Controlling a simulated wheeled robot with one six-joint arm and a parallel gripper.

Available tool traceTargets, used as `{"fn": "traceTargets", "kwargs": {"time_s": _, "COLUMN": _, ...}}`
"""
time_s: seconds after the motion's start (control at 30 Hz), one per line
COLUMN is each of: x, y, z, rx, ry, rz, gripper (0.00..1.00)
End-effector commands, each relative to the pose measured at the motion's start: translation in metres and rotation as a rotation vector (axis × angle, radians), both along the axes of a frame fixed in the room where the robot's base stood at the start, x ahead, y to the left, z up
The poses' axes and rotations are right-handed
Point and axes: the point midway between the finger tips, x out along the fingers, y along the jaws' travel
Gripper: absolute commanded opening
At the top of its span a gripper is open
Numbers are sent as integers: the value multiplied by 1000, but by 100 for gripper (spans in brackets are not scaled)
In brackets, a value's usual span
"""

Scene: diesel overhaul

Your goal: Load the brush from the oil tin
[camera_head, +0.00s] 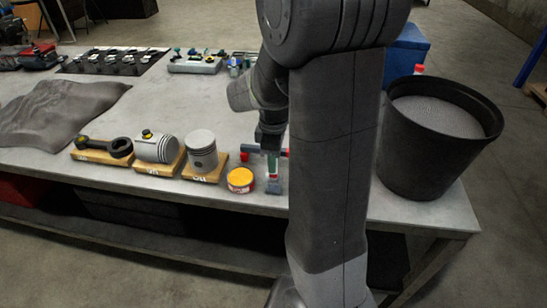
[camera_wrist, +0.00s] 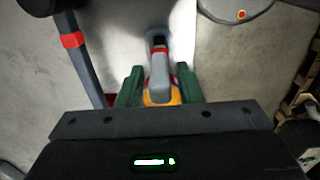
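A small round tin with a yellow top and a reddish side (camera_head: 240,180) stands near the front edge of the table, the only tin I make out. My gripper (camera_head: 270,155) points down just right of it, low over the table. In the wrist view my gripper's green fingers (camera_wrist: 159,88) stand on either side of a slim grey piece with red parts (camera_wrist: 159,65), maybe the brush. An orange patch shows between the fingers; I cannot tell what it belongs to. Whether the fingers press on the grey piece is unclear. No bristles can be made out.
On the table (camera_head: 140,203), a connecting rod (camera_head: 105,147) and two pistons (camera_head: 202,150) sit on wooden blocks left of the tin. A black bucket (camera_head: 425,160) stands at the right. A grey cloth (camera_head: 55,110) lies at the left. The table's middle is clear.

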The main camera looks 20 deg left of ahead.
Motion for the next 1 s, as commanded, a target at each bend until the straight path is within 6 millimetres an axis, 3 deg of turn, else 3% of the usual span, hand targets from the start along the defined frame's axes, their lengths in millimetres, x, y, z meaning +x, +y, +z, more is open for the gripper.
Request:
{"fn": "traceTargets", "kwargs": {"time_s": 0.03, "x": 0, "y": 0, "z": 0, "rx": 0, "ry": 0, "rz": 0, "gripper": 22}}
{"fn": "traceTargets", "kwargs": {"time_s": 0.17, "x": 0, "y": 0, "z": 0, "rx": 0, "ry": 0, "rz": 0, "gripper": 0}}
{"fn": "traceTargets", "kwargs": {"time_s": 0.43, "x": 0, "y": 0, "z": 4, "rx": 0, "ry": 0, "rz": 0, "gripper": 0}}
{"fn": "traceTargets", "kwargs": {"time_s": 1.0, "x": 0, "y": 0, "z": 38, "rx": 0, "ry": -1, "rz": 0, "gripper": 0}}
